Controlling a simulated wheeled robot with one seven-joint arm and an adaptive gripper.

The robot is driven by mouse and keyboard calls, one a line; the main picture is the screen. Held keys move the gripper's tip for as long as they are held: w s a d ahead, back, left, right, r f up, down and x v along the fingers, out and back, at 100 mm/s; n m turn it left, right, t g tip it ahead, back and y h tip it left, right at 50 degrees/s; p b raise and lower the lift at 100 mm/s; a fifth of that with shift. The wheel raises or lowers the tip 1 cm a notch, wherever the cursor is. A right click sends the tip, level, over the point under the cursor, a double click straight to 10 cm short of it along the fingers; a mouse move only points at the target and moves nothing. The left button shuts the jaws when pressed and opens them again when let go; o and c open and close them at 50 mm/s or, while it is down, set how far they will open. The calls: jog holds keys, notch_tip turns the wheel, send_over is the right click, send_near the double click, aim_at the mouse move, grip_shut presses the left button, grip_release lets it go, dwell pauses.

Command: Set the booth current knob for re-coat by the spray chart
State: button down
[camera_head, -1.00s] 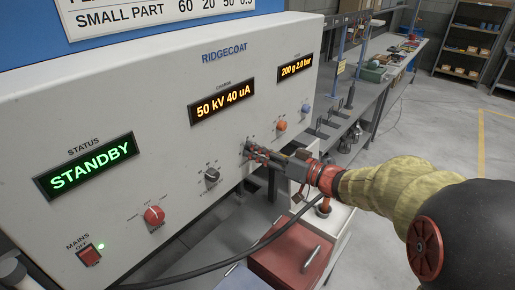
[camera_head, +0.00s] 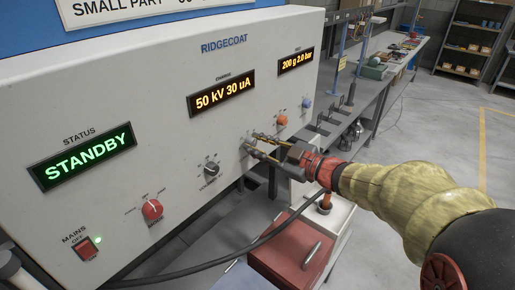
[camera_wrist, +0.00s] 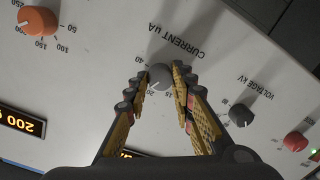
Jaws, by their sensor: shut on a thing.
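The grey current knob (camera_wrist: 159,77) is between the fingers of my gripper (camera_wrist: 160,80) in the wrist view, with "CURRENT uA" and scale numbers printed around it. My gripper is shut on it, its fingers reaching to the panel. The charge display (camera_head: 222,92) reads 50 kV 30 uA. The status display (camera_head: 83,157) reads STANDBY. The spray chart (camera_head: 120,10) is cut off at the top; only part of its "SMALL PART" row shows.
The dark voltage knob (camera_head: 211,169) is left of my gripper. A red knob (camera_head: 152,209) and the mains switch (camera_head: 87,248) are farther left. An orange knob (camera_head: 282,120) and a blue knob (camera_head: 306,103) are to the right. A cable (camera_head: 235,255) and a red cabinet (camera_head: 298,248) are below.

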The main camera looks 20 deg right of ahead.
jog(key=n+b, duration=0.2)
jog(key=n, duration=0.1)
jog(key=n+b, duration=0.3)
jog(key=shift+a+f, duration=0.1)
jog(key=shift+f, duration=0.1)
jog(key=n+t+b, duration=0.1)
jog(key=n+b, duration=0.4)
jog(key=n, duration=0.1)
jog(key=shift+h+b, duration=0.4)
jog(key=n+b, duration=0.1)
jog(key=n, duration=0.1)
jog(key=shift+s+n, duration=0.1)
jog(key=shift+n, duration=0.2)
jog(key=n, duration=0.9)
jog(key=shift+f+t, duration=0.1)
jog(key=shift+t, duration=0.3)
jog(key=shift+n, duration=0.4)
jog(key=c, duration=1.6)
grip_release()
jog(key=shift+o, duration=0.5)
